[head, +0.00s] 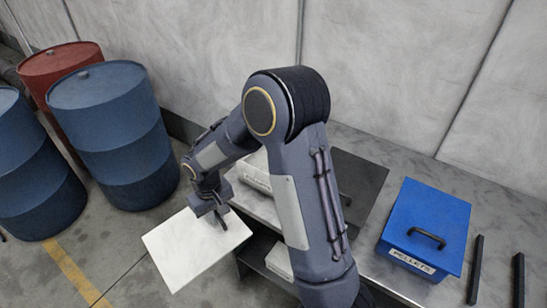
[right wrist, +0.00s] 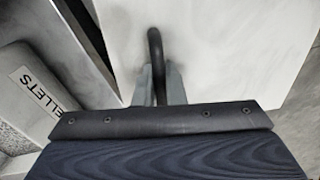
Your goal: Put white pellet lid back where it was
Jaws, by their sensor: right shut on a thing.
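The white lid (head: 185,252) hangs level off the left end of the bench in the head view. My right gripper (head: 217,214) is shut on its dark handle. In the right wrist view the black handle (right wrist: 156,58) stands up from the white lid (right wrist: 225,50), between the gripper fingers. A white box (head: 253,172) stands on the bench, partly hidden behind my right arm. In the right wrist view a light box with a label ending in "ELLETS" (right wrist: 37,92) is at the left, beside the lid and apart from it. My left gripper is out of view.
A blue box (head: 425,222) with a handled lid and a PELLETS label stands on the bench (head: 375,268) at right. Blue barrels (head: 115,135) and a red barrel (head: 60,60) stand at left.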

